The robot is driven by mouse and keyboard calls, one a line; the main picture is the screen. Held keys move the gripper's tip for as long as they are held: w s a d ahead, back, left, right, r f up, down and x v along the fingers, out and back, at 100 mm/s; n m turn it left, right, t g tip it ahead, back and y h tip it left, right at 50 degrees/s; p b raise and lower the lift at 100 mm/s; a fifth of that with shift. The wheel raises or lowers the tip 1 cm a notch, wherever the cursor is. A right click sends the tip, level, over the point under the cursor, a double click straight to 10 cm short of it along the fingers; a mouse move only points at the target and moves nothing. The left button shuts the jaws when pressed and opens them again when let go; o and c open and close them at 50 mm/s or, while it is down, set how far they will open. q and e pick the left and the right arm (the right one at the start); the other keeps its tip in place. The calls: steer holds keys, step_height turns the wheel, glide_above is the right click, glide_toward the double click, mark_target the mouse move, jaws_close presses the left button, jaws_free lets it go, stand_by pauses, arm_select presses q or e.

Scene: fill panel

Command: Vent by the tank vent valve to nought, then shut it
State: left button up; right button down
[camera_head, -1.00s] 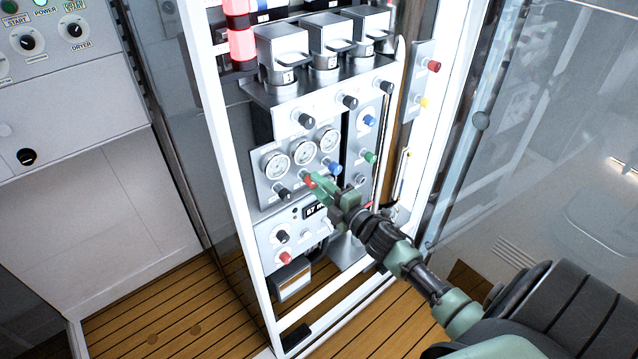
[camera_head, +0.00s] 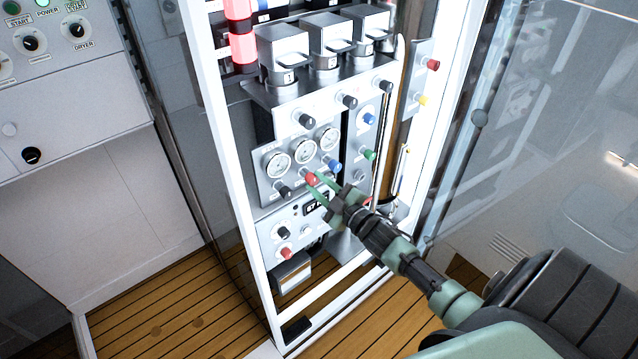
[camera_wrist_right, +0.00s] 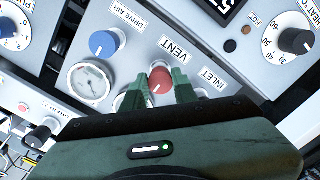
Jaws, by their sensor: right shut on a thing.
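The tank vent valve is a red knob (camera_head: 311,179) below the row of gauges in the head view. In the right wrist view the red knob (camera_wrist_right: 160,80) sits below the word VENT in that picture. My right gripper (camera_head: 318,184) reaches it from the lower right. The green fingers (camera_wrist_right: 164,88) are shut on the knob, one on each side. Three round gauges (camera_head: 304,152) sit above the knob; their needles are too small to read. One gauge (camera_wrist_right: 89,82) shows in the wrist view, and another is partly hidden by a finger. My left gripper is not in view.
A blue knob (camera_head: 333,166) and a black knob (camera_head: 285,191) flank the red one closely. Below is a panel with a dark display (camera_head: 316,208) and another red knob (camera_head: 286,253). A white frame post (camera_head: 232,190) stands left, and a clear pane (camera_head: 540,130) at right.

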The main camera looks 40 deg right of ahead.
stand_by(0.5)
steer(key=c, duration=1.1)
jaws_free()
steer(key=s+b, duration=0.1)
steer(key=s, duration=0.6)
steer(key=shift+s+d, duration=0.3)
steer(key=shift+s, duration=0.1)
steer(key=shift+f, duration=0.15)
